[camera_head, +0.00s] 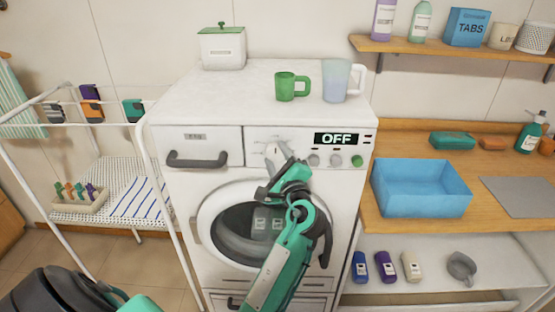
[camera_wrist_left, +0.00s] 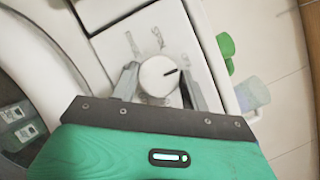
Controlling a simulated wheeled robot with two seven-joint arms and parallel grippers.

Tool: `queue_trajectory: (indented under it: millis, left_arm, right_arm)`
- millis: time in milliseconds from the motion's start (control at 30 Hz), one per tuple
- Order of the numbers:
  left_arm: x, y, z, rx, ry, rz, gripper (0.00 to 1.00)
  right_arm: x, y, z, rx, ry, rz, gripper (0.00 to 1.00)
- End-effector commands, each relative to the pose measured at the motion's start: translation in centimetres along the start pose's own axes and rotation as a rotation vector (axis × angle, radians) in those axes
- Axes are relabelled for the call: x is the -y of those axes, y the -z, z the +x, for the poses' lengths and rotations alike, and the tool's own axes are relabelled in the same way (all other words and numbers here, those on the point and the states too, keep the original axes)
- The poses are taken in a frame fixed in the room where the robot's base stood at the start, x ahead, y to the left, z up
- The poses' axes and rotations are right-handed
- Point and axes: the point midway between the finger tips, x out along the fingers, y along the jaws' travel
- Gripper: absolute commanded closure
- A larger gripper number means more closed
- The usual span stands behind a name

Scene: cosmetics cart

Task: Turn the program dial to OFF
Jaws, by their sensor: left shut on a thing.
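The white washing machine (camera_head: 185,195) stands in the middle of the head view. Its display (camera_head: 336,139) reads OFF. The program dial (camera_wrist_left: 159,76) is a round white knob with a dark pointer mark, seen in the left wrist view between the two fingers. My left gripper (camera_wrist_left: 157,84) is shut on the dial. In the head view my left gripper (camera_head: 274,160) reaches the control panel and covers most of the dial. My right gripper is not in view.
A green mug (camera_head: 291,87) and a clear pitcher (camera_head: 336,81) stand on the machine's top, with a white canister (camera_head: 222,48) behind. A drying rack (camera_head: 90,125) is at the left. A blue bin (camera_head: 420,188) sits on the wooden counter at the right.

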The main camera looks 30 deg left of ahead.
Motion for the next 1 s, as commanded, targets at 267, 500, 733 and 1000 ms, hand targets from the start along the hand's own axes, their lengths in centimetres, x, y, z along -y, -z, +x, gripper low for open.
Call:
queue_trajectory:
  millis: [267,500,733,1000]
  left_arm:
    - [-0.09,0.08,-0.05,-0.004,-0.014,-0.026,0.77]
    - [-0.1,0.08,-0.05,-0.004,-0.014,-0.025,0.77]
    - [-0.05,0.05,-0.04,-0.003,-0.012,-0.025,0.33]
    - [-0.04,0.04,0.04,-0.003,-0.011,-0.025,0.33]
  right_arm:
    - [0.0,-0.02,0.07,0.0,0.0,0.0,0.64]
    - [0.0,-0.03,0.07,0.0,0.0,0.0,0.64]
    - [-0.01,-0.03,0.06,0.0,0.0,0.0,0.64]
    - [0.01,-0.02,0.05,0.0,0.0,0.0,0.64]
